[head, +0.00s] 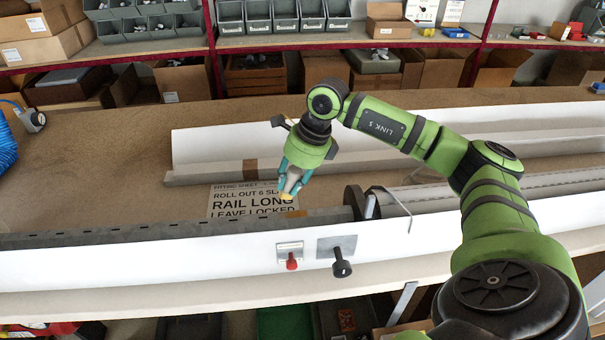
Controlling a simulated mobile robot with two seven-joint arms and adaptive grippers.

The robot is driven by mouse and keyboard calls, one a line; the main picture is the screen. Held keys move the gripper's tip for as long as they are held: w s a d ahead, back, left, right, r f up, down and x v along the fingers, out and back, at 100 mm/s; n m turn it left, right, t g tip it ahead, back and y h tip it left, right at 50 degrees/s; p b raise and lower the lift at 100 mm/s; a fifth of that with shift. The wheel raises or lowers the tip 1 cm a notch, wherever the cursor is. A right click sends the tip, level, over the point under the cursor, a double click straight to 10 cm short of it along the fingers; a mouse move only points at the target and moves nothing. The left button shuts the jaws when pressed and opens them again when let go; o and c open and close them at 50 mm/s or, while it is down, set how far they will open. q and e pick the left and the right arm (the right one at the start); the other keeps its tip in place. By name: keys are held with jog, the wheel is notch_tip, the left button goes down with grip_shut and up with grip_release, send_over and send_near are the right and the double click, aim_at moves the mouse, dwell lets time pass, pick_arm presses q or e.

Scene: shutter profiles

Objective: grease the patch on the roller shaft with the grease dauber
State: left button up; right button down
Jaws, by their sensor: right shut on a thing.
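My right gripper (293,182) points down near the middle of the head view. It is shut on the grease dauber (286,196), whose yellowish tip shows just below the fingers. The rest of the dauber is mostly hidden by the gripper. The grey roller shaft (150,232) runs from the left edge to a dark round disc (355,202). A small brownish patch (297,213) shows on the shaft just below and right of the dauber tip. I cannot tell whether the tip touches the shaft. My left gripper is not in view.
A printed fitting sheet (235,200) lies behind the shaft. A white front panel (200,262) carries a red-knobbed switch (291,262) and a black knob (341,266). A long white profile (215,150) lies behind. The brown bench (90,165) is clear at left.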

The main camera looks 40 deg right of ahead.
aim_at(291, 167)
jog(key=shift+d+r, duration=0.1)
jog(key=shift+r, duration=0.5)
jog(key=shift+w+d+r+p, duration=0.1)
jog(key=shift+w+r+p, duration=0.05)
jog(key=shift+r+p, duration=0.5)
jog(key=shift+r, duration=0.3)
jog(key=shift+r+p, duration=0.3)
jog(key=shift+r, duration=0.05)
jog(key=shift+f, duration=0.1)
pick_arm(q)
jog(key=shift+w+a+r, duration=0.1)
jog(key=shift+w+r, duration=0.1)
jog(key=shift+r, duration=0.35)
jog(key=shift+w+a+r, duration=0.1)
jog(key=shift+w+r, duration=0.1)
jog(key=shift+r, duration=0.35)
